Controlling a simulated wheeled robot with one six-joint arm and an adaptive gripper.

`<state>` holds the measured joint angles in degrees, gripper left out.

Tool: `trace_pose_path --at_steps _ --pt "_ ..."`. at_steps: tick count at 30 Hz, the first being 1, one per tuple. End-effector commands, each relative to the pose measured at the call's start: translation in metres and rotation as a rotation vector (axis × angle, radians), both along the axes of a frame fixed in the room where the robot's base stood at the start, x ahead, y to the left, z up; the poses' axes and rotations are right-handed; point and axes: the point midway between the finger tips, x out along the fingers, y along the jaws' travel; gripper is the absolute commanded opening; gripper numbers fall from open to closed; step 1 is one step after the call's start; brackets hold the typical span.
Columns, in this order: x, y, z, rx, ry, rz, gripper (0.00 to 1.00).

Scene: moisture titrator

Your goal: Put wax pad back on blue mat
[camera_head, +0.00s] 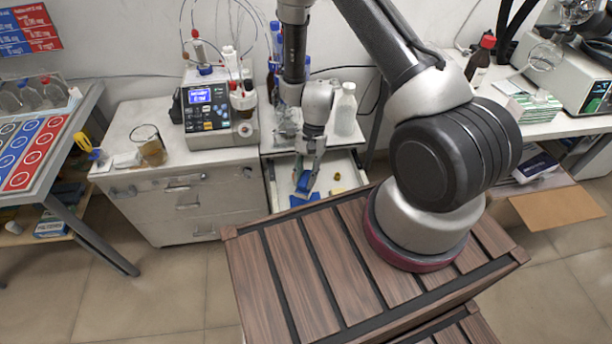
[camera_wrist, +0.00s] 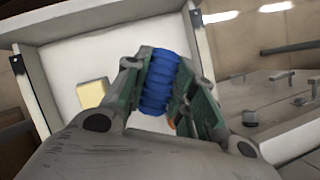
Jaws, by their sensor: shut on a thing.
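My gripper (camera_head: 305,180) points down into an open white drawer (camera_head: 272,190) below the bench top. In the wrist view its green-padded fingers (camera_wrist: 170,90) are shut on a blue ribbed piece (camera_wrist: 160,82). Blue also shows between the fingers in the head view. More blue (camera_head: 304,199) lies just below the fingertips; I cannot tell whether it is a separate piece. A pale yellow pad (camera_wrist: 92,93) lies on the drawer floor, apart from the fingers. Which piece is the wax pad is unclear. A board with blue and red circled panels (camera_head: 35,150) lies on the left table.
The titrator (camera_head: 215,108) with bottles and tubing stands on the bench behind the drawer. A white bottle (camera_head: 346,110) stands behind the gripper. A small amber piece (camera_head: 337,176) lies in the drawer. A beaker (camera_head: 150,149) stands on the bench's left part.

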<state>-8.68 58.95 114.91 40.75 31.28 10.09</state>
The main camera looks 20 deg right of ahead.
Motion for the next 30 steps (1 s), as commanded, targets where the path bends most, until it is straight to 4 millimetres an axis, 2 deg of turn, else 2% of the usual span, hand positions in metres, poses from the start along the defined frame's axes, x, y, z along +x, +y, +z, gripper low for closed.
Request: trace_pose_path --at_steps 11,30 --pt "0.0 0.0 -0.003 0.0 0.0 0.0 0.0" --pt "0.0 0.0 -0.061 0.0 0.0 0.0 0.0"
